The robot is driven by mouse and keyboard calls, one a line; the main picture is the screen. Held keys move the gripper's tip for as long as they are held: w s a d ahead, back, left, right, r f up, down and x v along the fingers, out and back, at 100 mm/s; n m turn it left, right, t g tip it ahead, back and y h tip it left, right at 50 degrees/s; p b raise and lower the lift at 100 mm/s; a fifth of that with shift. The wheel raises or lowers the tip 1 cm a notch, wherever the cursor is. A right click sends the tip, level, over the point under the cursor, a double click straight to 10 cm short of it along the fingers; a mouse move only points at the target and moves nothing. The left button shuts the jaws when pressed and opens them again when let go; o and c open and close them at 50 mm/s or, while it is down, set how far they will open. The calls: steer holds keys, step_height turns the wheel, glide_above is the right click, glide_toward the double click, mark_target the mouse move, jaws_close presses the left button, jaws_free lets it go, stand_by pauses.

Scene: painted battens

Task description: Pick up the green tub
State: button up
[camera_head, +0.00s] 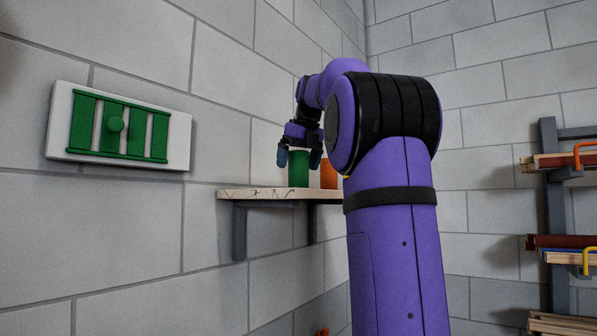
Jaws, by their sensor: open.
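The green tub (299,169) stands upright on a wooden wall shelf (262,194). My gripper (299,159) points down over the tub, with one blue fingertip at its left and the other at its right. The fingers are open around the tub's upper part. I cannot tell whether either finger touches it. The tub's top is partly hidden by my gripper.
An orange tub (328,173) stands just right of the green one, partly hidden by my purple arm. A rack (552,200) with battens stands at right. The shelf's left end is clear.

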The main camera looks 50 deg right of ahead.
steer(key=shift+f, duration=0.1)
steer(key=c, duration=1)
steer(key=shift+c, duration=0.9)
steer(key=shift+r, duration=0.25)
